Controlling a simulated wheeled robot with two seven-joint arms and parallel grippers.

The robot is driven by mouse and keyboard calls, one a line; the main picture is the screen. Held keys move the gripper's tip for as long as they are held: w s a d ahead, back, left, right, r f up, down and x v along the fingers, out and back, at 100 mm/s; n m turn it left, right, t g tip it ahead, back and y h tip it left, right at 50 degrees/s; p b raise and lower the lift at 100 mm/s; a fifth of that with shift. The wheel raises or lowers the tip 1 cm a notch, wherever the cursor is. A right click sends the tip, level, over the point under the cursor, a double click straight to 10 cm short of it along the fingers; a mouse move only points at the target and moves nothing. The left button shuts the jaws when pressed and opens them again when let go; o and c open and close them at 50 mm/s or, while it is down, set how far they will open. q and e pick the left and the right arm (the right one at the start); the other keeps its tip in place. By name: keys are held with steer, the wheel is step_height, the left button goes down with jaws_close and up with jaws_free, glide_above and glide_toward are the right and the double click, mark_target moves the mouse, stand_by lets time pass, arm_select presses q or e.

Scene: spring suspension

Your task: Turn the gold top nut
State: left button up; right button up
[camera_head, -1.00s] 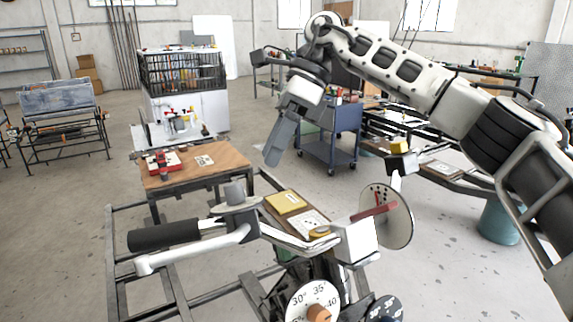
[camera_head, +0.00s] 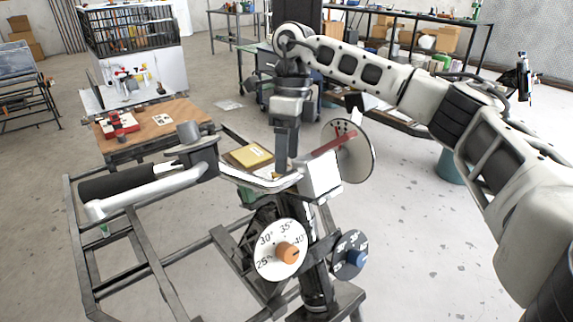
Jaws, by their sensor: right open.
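The frame (camera_head: 325,185) is a metal stand with a white block at its upper right end. The gold top nut is mostly hidden behind the tips of my right gripper; only a small gold sliver (camera_head: 276,175) shows on the white arm. My right gripper (camera_head: 284,165) points straight down, with its fingertips at or just above the nut. I cannot tell whether they touch it. It is open, though the gap between its fingers hardly shows from here. My left gripper is not in view.
A red-marked disc (camera_head: 350,160) stands to the right. A black-handled lever (camera_head: 125,182) reaches left. A wooden table (camera_head: 150,125) stands behind, left.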

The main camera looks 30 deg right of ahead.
steer(key=shift+x, duration=1.35)
steer(key=c, duration=1)
